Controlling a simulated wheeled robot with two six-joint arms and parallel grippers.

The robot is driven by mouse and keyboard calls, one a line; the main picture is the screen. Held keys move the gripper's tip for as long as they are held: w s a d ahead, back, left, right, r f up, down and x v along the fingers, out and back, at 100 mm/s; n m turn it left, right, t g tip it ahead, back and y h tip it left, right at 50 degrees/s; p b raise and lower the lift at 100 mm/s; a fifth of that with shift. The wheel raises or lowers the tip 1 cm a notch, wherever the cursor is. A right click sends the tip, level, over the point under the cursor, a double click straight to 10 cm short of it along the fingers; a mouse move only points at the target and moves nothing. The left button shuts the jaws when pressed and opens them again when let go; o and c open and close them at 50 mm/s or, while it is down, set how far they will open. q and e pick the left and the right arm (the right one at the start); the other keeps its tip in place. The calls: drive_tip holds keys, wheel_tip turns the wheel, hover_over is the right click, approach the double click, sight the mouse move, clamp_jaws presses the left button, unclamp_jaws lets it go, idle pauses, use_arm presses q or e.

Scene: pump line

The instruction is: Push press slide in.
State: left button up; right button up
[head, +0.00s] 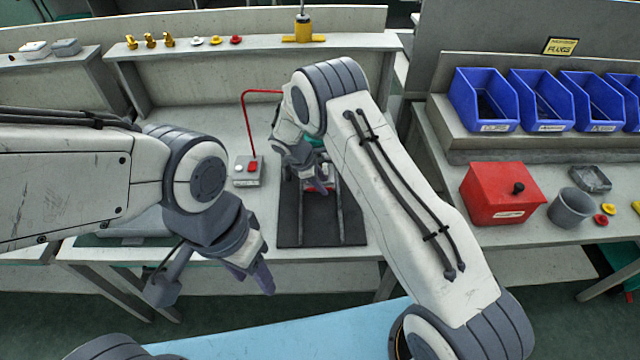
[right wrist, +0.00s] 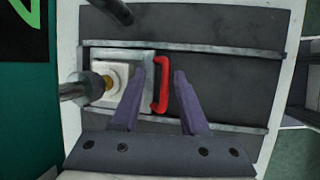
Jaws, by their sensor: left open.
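The press slide is a light plate (right wrist: 145,62) carrying a white block with a brass-coloured part (right wrist: 108,82). It lies between two metal rails on a dark base, with a red handle (right wrist: 162,85) on its right side in the right wrist view. My right gripper (right wrist: 159,72) is open, with one finger on each side of the handle; I cannot tell whether either finger touches it. In the head view my right gripper (head: 318,184) is over the rails and partly hides the slide. My left gripper (head: 252,276) is open and empty near the bench's front edge.
A metal rod (right wrist: 78,90) reaches over the white block. Blue bins (head: 484,100), a red box (head: 500,190) and a grey cup (head: 571,208) stand at right.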

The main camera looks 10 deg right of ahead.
drive_tip(key=b+v, duration=0.2)
drive_tip(key=v, duration=0.8)
drive_tip(key=shift+r, duration=0.25)
drive_tip(key=shift+s+a, duration=0.1)
